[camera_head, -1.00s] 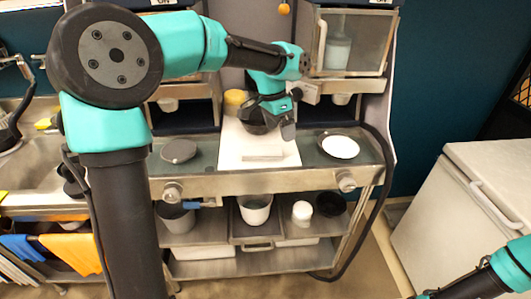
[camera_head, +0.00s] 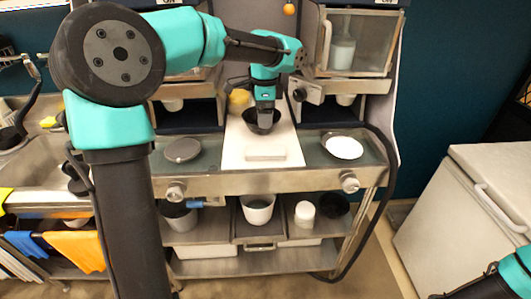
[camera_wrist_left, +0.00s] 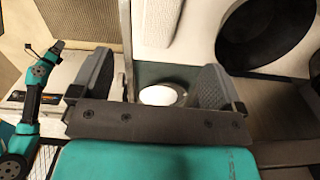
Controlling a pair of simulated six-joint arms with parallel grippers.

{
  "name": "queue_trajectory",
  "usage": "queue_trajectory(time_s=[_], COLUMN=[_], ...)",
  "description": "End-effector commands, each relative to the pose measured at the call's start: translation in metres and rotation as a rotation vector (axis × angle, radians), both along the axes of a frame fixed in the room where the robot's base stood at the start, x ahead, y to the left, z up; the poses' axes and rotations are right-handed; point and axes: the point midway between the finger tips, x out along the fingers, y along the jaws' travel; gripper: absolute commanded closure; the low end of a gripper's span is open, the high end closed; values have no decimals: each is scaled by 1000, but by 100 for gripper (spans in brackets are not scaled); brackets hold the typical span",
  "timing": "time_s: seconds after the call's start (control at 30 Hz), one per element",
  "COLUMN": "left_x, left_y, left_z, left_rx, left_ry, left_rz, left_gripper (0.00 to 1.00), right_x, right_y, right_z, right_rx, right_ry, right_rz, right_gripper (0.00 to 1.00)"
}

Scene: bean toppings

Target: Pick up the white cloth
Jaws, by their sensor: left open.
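The white cloth (camera_head: 266,155) looks like a small folded rectangle lying flat on the front of a white board (camera_head: 233,152). In the left wrist view a pale rectangle at the top, probably the cloth (camera_wrist_left: 157,20), lies beyond the fingers. My left gripper (camera_head: 265,122) points down behind the cloth, over or in front of a dark bowl (camera_head: 275,117). Its two fingers (camera_wrist_left: 160,88) are apart with nothing held between them. My right arm enters at the lower right; its fingers are too small and cut off to read.
A white plate (camera_head: 343,148) lies right of the board and a grey round lid (camera_head: 182,150) left of it. A metal rail (camera_head: 262,181) with knobs runs along the front. Pots (camera_head: 258,212) stand on the shelf below. A white chest (camera_head: 490,210) stands at the right.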

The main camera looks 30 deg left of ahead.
Motion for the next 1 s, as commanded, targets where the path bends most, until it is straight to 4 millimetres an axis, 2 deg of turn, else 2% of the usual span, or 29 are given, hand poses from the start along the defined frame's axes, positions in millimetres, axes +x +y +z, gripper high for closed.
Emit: queue_trajectory(time_s=[0.2, 0.5, 1.0], left_x=[0, 0, 1], left_y=[0, 0, 0], left_z=[-39, -84, -94], left_rx=[0, 0, -1], left_ry=[4, 2, 0], left_rz=[0, 0, 0], left_gripper=[6, 6, 6], right_x=[0, 0, 0], right_y=[0, 0, 0], right_z=[0, 0, 0], right_rx=[0, 0, 0], right_ry=[0, 0, 0], right_rz=[0, 0, 0], right_gripper=[18, 18, 18])
